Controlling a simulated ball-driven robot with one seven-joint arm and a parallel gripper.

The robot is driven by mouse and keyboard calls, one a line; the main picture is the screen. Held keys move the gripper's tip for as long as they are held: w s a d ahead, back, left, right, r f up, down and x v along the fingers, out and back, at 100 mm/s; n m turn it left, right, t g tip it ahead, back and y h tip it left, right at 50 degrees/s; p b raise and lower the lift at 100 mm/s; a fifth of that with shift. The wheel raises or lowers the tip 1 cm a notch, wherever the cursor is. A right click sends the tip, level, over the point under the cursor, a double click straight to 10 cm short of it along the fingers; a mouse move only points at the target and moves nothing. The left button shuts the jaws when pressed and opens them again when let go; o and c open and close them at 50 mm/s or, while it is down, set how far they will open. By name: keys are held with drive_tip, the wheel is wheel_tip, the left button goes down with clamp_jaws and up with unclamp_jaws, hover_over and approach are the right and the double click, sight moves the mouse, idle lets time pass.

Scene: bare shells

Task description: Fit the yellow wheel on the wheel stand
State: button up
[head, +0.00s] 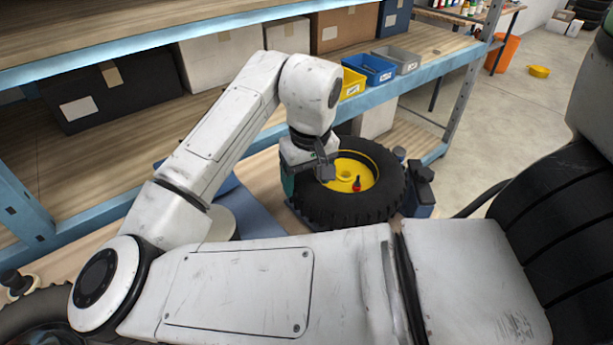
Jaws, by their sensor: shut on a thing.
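The yellow wheel (381,205), a black tyre around a yellow hub, lies about flat at the centre right. My gripper (325,173) reaches down over the near left part of the wheel and is shut on it, at the left side of the hub. The fingertips are partly hidden. A small red-topped dark piece (357,184) shows in the hub near its middle; I cannot tell whether it belongs to the wheel or the stand. The wheel stand cannot be made out clearly. Blue and dark parts (421,190) show just right of the tyre.
A blue-framed shelf (120,58) with boxes and small bins (369,68) stands close behind the wheel. My forearm crosses the front and hides part of the table. Open floor (490,125) lies at the right, with an orange bin (503,53) farther back.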

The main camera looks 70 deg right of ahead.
drive_tip(key=shift+f+b, duration=1.4)
drive_tip(key=shift+f, duration=1.3)
idle(1.0)
drive_tip(key=o, duration=1.6)
drive_tip(key=shift+r+p, duration=1.55)
drive_tip(key=shift+p, duration=0.15)
wheel_tip(320, 180, up, 5)
drive_tip(key=p, duration=0.4)
drive_tip(key=shift+f, duration=0.2)
drive_tip(key=shift+r+p, duration=0.95)
drive_tip(key=shift+r, duration=0.2)
